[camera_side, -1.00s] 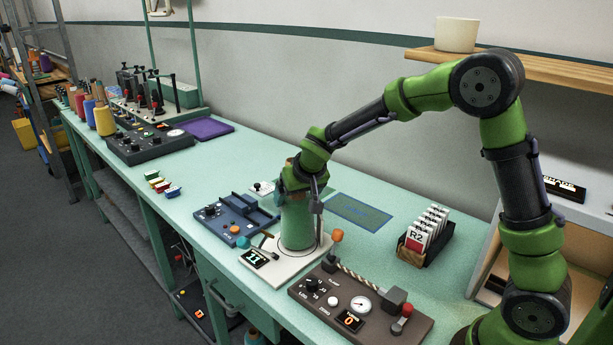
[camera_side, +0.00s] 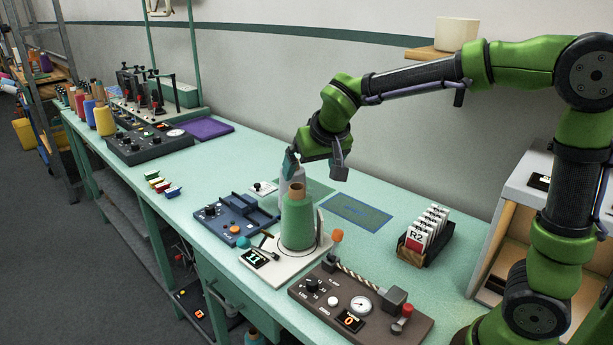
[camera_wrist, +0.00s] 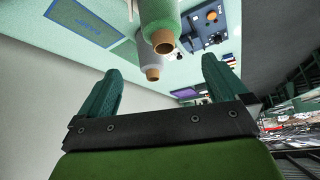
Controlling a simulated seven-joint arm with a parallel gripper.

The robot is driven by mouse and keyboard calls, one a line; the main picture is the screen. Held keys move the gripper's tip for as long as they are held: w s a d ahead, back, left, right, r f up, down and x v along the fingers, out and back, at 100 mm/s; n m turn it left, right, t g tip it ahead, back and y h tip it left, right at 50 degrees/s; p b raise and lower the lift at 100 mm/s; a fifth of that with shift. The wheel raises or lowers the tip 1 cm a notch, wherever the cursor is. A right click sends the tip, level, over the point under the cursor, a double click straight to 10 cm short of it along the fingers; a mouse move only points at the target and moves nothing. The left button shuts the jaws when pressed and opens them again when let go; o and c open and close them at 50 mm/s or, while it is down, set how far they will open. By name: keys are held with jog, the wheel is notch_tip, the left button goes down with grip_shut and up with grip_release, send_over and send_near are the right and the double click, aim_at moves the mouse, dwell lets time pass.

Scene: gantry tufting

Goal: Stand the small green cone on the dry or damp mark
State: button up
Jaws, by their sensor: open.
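The green cone (camera_side: 298,225), with a brown tube tip, stands upright on a white plate (camera_side: 277,271) with a small display. It also shows in the wrist view (camera_wrist: 159,14). A pale grey cone (camera_wrist: 150,57) stands behind it, mostly hidden in the side view. A blue-outlined rectangular mark (camera_side: 358,211) lies bare on the table, also seen in the wrist view (camera_wrist: 88,22). A darker green mark (camera_side: 318,188) lies partly hidden behind the cones. My gripper (camera_wrist: 163,72) is open and empty, tilted behind and above the green cone, apart from it.
A brown control box (camera_side: 360,305) with a gauge and an orange-tipped lever stands in front of the plate. A blue tray (camera_side: 232,218) is to its left. A rack of cards (camera_side: 427,232) stands right of the blue mark.

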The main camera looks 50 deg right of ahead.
jog(key=s+a+r+y, duration=0.1)
jog(key=s+r+y, duration=0.1)
jog(key=s, duration=0.9)
jog(key=shift+s+a+r, duration=0.2)
jog(key=shift+s+r, duration=0.05)
jog(key=shift+r, duration=0.3)
jog(key=s+f, duration=0.1)
jog(key=s, duration=0.1)
jog(key=s+a+y, duration=0.1)
jog(key=s, duration=0.2)
jog(key=s+a+f+t+y, duration=0.1)
jog(key=s, duration=0.2)
jog(key=shift+s+a+f+n, duration=0.1)
jog(key=shift+f+n, duration=0.2)
jog(key=shift+c, duration=0.6)
jog(key=shift+s+a+f, duration=0.1)
jog(key=shift+s+f, duration=0.05)
jog(key=shift+s, duration=0.1)
jog(key=c, duration=0.4)
